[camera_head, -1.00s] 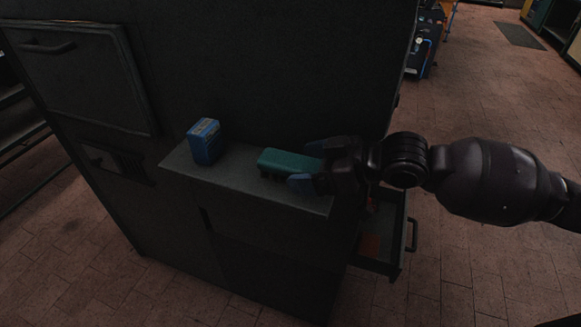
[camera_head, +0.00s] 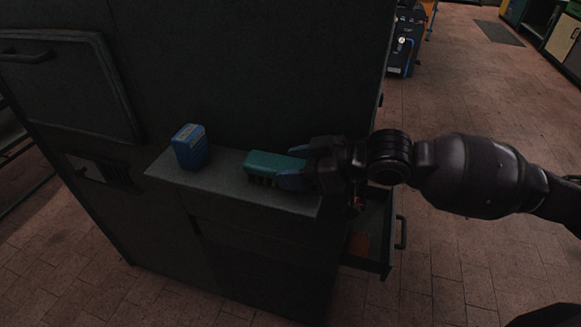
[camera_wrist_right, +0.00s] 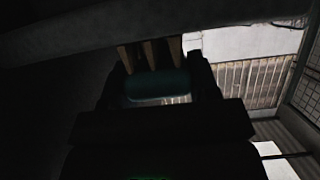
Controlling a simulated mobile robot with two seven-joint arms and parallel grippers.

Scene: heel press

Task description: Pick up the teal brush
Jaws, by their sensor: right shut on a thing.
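The teal brush (camera_head: 268,166) is a block with short bristles on its underside, at the right part of the machine's grey ledge (camera_head: 222,186). My right gripper (camera_head: 293,168) comes in from the right and is shut on the brush's right end. The brush looks level and at or just above the ledge; I cannot tell whether it touches. In the right wrist view the teal brush (camera_wrist_right: 158,86) sits between the dark fingers, with brownish strips above it that I cannot identify. My left gripper is not in view.
A blue box (camera_head: 189,148) stands on the ledge left of the brush. The dark machine body (camera_head: 255,75) rises behind the ledge. An open drawer (camera_head: 372,243) juts out below my right arm.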

